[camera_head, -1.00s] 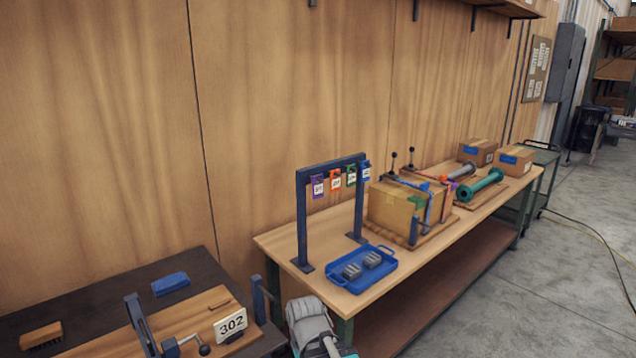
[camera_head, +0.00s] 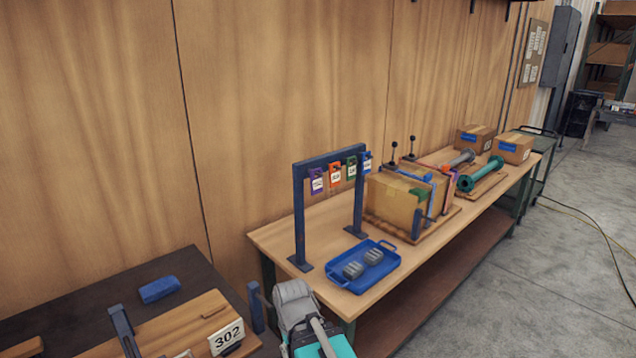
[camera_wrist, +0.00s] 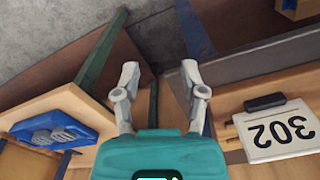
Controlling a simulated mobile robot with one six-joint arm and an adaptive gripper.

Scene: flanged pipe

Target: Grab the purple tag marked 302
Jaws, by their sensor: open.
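A purple tag (camera_head: 316,181) hangs at the left end of a dark blue rack (camera_head: 299,215) on the wooden workbench; its number is too small to read. Orange (camera_head: 335,176), green (camera_head: 351,168) and blue (camera_head: 367,162) tags hang to its right. My gripper (camera_wrist: 160,78) is open and empty in the wrist view, its two fingers apart. It is low between the two benches, well away from the tags. In the head view my teal and grey arm end shows at the bottom, with the fingertips hidden. No tag shows in the wrist view.
A white plate marked 302 (camera_head: 226,337) stands on the dark left bench, also in the wrist view (camera_wrist: 275,131). A blue tray (camera_head: 382,267) with grey blocks lies before the rack. A clamped carton (camera_head: 391,203) stands right of it.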

